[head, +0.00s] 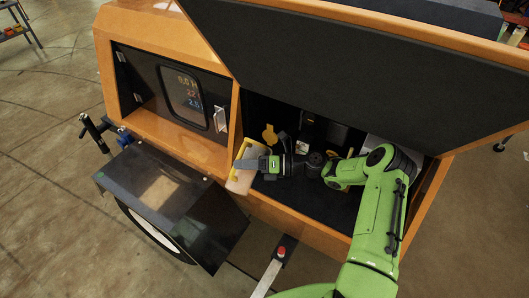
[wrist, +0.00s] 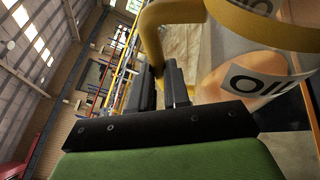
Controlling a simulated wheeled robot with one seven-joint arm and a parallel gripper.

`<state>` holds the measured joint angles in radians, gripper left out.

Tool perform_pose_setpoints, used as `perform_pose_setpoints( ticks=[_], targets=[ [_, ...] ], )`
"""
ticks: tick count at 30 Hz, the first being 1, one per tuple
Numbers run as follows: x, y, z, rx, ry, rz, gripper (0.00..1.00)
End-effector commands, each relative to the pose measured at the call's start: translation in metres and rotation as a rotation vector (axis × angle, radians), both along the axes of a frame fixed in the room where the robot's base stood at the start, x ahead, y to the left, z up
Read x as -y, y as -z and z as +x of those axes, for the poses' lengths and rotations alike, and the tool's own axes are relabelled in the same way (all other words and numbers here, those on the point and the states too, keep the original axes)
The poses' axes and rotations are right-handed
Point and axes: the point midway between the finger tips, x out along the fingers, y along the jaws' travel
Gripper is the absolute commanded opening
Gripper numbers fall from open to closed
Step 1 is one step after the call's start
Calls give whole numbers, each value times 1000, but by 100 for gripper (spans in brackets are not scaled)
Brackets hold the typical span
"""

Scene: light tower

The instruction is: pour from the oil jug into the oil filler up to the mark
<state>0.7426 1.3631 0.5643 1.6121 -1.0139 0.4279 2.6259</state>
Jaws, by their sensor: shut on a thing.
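The oil jug (head: 240,182) is pale and translucent with a yellow handle, held at the front edge of the open engine bay. In the wrist view the jug (wrist: 275,50) shows amber oil inside and labels reading OIL. My gripper (head: 252,164) is shut on the jug's yellow handle; in the wrist view its dark fingers (wrist: 162,86) close around the handle's lower part. A yellow part (head: 269,134) stands in the bay behind the gripper; I cannot tell whether it is the oil filler. No filler mark or stream of oil is discernible.
The orange housing (head: 165,33) surrounds the bay, with a raised dark lid (head: 350,55) above it. A display panel (head: 183,97) is at the left. Open floor (head: 45,200) lies left.

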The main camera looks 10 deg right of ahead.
Motion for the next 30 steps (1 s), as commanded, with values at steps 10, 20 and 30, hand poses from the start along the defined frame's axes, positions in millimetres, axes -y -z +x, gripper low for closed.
perform_pose_setpoints(
  ticks=[10,20,30],
  targets=[
    [1,-1,1,-14,0,16,0],
    [2,-3,2,-27,-1,29,0],
    [3,-4,3,-42,0,43,0]
  ],
)
